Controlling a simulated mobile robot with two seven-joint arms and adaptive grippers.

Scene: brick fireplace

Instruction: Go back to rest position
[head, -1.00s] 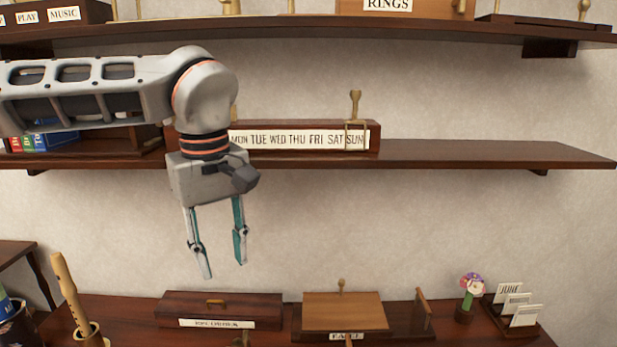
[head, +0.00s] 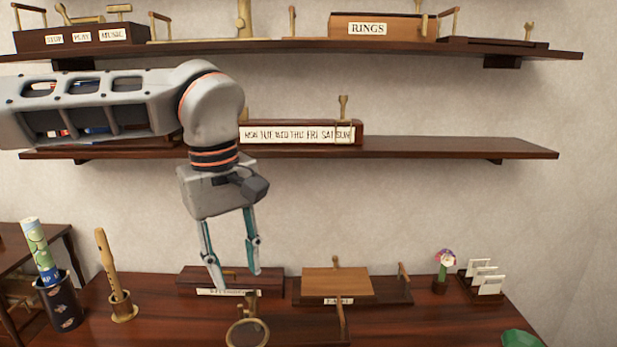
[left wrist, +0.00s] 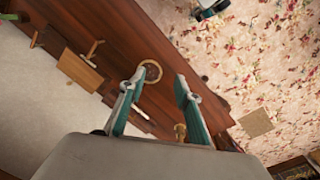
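My left gripper (head: 238,279) hangs from the arm that comes in from the left in the head view. Its two fingers point down and stand apart, with nothing between them. It is in front of the middle shelf and above the lower table. In the left wrist view the two fingers (left wrist: 155,82) are also spread and empty, with the table and a brass ring beyond them.
The middle shelf (head: 460,148) holds a weekday box (head: 292,127). The upper shelf (head: 400,46) carries a RINGS box (head: 380,28). On the table (head: 400,325) stand a flute in a holder (head: 122,303), a brass ring stand (head: 247,333) and a wooden board (head: 337,283). The shelf's right side is clear.

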